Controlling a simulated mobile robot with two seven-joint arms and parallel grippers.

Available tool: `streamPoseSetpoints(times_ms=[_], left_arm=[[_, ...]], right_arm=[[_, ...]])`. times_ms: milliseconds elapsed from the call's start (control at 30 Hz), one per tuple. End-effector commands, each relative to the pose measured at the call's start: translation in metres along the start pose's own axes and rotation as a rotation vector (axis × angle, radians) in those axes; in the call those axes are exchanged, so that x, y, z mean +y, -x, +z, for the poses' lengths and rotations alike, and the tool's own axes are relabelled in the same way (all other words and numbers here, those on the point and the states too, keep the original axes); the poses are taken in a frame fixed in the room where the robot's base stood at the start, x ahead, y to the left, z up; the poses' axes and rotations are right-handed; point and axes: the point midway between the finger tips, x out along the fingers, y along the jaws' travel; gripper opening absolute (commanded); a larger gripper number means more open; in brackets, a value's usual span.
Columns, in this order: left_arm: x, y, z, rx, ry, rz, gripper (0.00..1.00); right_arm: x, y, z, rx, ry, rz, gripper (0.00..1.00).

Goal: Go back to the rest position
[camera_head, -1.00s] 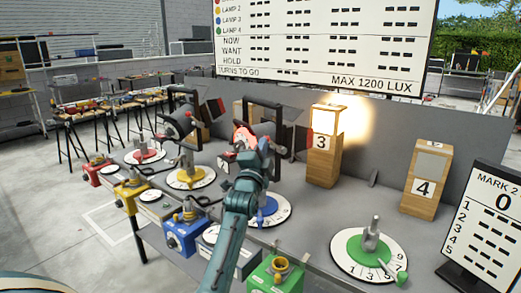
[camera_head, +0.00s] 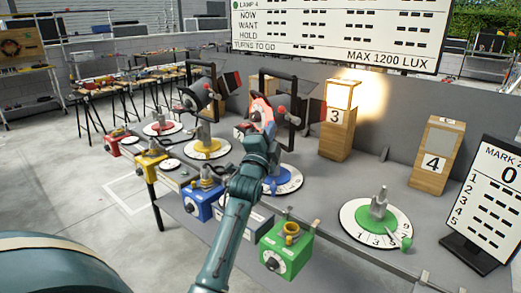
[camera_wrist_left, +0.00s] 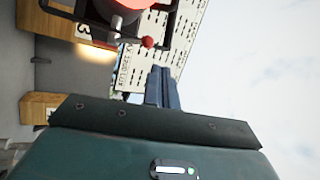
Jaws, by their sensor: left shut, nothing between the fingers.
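My left arm comes up from the bottom of the head view. Its gripper end (camera_head: 258,142) is by the lamp over the blue dial, largely hidden by my own wrist. In the left wrist view the two dark fingers (camera_wrist_left: 162,88) lie together, shut and empty. They point at the white board and open sky, beside the lamp's black frame and red knob (camera_wrist_left: 148,42). The lamp's salmon-red part (camera_head: 262,110) shows just beyond my wrist in the head view. I cannot tell whether they touch. My right gripper is not in view.
Red, yellow, blue and green dials (camera_head: 376,222) line the grey bench, with coloured control boxes (camera_head: 285,248) along its front edge. Wooden block 3 (camera_head: 335,143) glows; block 4 (camera_head: 432,170) and a score panel (camera_head: 490,200) stand right. Open floor (camera_head: 90,225) lies left.

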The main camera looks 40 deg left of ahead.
Motion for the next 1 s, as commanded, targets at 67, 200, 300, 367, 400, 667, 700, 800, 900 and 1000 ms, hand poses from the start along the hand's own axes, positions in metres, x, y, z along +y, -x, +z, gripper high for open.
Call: streamPoseSetpoints(times_ms=[67, 200, 300, 367, 400, 667, 700, 800, 900, 1000], left_arm=[[0.001, 0.018, 0.001, 0.000, -0.003, 0.003, 0.00], [-0.004, 0.043, 0.000, 0.000, -0.002, 0.001, 0.00], [-0.007, 0.056, 0.000, 0.000, -0.002, 0.001, 0.00], [-0.008, 0.061, 0.000, 0.000, -0.001, 0.002, 0.00], [-0.009, 0.064, 0.000, 0.000, -0.001, 0.001, 0.00], [-0.009, 0.069, -0.001, 0.000, 0.002, 0.004, 0.00], [-0.006, 0.070, -0.002, 0.003, 0.009, 0.013, 0.00], [0.017, 0.085, -0.007, 0.020, 0.066, 0.073, 0.00], [0.062, 0.119, -0.018, 0.042, 0.194, 0.200, 0.00], [0.114, 0.172, -0.032, 0.041, 0.368, 0.371, 0.00]], right_arm=[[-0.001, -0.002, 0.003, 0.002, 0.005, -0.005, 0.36], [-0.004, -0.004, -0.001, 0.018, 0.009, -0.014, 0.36], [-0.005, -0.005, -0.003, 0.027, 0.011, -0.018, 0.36], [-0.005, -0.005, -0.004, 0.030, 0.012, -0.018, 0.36], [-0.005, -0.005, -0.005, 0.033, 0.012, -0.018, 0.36], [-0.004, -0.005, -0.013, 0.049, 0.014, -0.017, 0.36], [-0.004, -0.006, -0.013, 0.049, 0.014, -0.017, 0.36], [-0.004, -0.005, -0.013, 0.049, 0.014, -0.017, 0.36], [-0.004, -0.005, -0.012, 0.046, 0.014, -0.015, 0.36], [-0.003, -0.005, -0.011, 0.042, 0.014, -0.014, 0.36]])
